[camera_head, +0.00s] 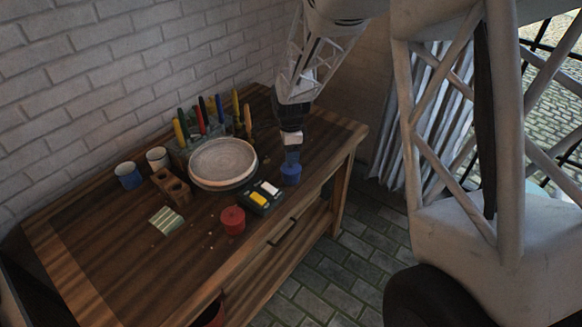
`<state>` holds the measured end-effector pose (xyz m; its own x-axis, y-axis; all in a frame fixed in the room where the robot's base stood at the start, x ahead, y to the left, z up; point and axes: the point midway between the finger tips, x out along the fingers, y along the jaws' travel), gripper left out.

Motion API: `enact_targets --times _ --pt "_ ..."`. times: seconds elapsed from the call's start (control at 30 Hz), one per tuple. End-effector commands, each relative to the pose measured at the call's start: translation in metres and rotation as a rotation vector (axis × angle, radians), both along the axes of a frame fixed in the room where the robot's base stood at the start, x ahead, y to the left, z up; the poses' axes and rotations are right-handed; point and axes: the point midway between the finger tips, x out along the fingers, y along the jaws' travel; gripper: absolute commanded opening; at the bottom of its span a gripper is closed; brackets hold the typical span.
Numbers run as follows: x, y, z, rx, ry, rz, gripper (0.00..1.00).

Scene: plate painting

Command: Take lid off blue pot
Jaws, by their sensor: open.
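The small blue pot (291,176) stands on the wooden table, right of the round plate and near the table's right end.
A pale round plate (222,161) sits mid-table. A dark palette box (261,197) and a red pot (233,221) are near the front edge. A rack of upright brushes (201,120), a blue mug (128,176) and a white cup (158,157) stand behind.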

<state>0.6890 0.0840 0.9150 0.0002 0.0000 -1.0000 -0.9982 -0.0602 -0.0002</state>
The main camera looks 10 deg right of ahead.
Motion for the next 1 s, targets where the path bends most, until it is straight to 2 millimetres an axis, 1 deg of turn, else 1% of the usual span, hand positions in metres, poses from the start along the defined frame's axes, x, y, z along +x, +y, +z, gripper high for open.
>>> enact_targets --times 0.17,0.4,0.5,0.63,1.0 --pt "0.0 -0.001 -0.013 0.0 0.002 0.0 0.59" --pt "0.001 -0.002 -0.039 0.0 0.002 0.0 0.59" --pt "0.001 -0.002 -0.047 0.0 0.001 0.0 0.59" --pt "0.001 -0.002 -0.051 0.0 0.0 0.0 0.59" --pt "0.001 -0.002 -0.051 0.0 0.0 0.0 0.59"
